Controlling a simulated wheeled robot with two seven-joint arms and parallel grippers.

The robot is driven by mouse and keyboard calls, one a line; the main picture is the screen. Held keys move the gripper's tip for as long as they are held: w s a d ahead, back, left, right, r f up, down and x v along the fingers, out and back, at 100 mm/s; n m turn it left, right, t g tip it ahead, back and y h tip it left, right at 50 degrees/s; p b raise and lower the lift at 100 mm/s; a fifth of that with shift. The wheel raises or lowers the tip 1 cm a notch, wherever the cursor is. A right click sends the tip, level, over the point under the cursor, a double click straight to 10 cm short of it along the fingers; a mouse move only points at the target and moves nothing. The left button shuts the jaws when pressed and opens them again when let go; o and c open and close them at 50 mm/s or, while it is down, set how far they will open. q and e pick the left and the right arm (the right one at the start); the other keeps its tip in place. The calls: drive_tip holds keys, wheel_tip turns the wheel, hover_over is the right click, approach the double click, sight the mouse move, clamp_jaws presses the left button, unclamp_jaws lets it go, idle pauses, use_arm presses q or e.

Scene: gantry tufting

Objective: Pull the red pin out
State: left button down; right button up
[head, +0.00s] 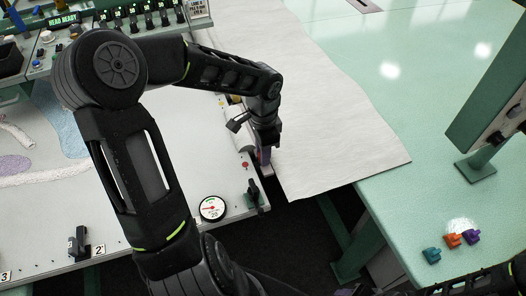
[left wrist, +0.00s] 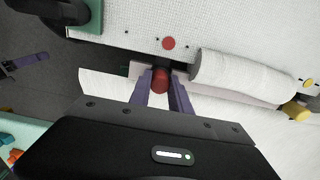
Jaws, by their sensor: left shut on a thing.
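The red pin (left wrist: 160,80) shows in the left wrist view as a short red cylinder between the purple fingers of my left gripper (left wrist: 162,88). The fingers are shut on it, one on each side. In the head view my left gripper (head: 264,166) points down at the right edge of the white frame panel, and the pin is hidden there. The pin's far end is also hidden. Of my right gripper only a small purple piece (left wrist: 28,61) seems to show at the left of the left wrist view; its opening cannot be made out.
A red dot (left wrist: 168,43) marks the panel by the pin. A white roll (left wrist: 240,75) lies beside it, with a yellow pin (left wrist: 295,110) at its far end. A gauge (head: 212,208) and a black clamp (head: 254,192) are close.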

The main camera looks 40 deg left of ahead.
use_arm(q)
drive_tip(key=shift+r, duration=0.15)
drive_tip(key=shift+r+p, duration=1.95)
drive_tip(key=shift+r, duration=0.15)
